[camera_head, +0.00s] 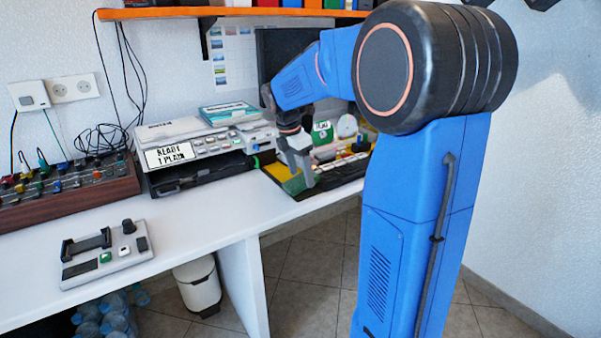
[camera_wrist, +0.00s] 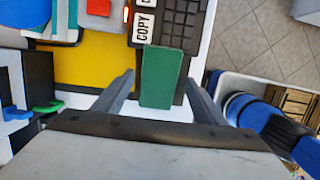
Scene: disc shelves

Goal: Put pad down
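A green rectangular block (camera_wrist: 163,76), which looks like the pad, shows in the wrist view between my fingers, at the lower end of a dark keypad (camera_wrist: 178,25). My gripper (camera_wrist: 160,78) has its two fingers spread on either side of the block. A gap shows at the left finger; the right finger is close to the block's edge. I cannot tell how high the block is above the surface.
A yellow surface (camera_wrist: 90,63) lies left of the block. The white desk (camera_head: 190,225) has free room at its middle front. A device with a "READY" display (camera_head: 170,155) stands at the back. A grey control box (camera_head: 105,255) sits front left. A bin (camera_head: 198,288) stands below.

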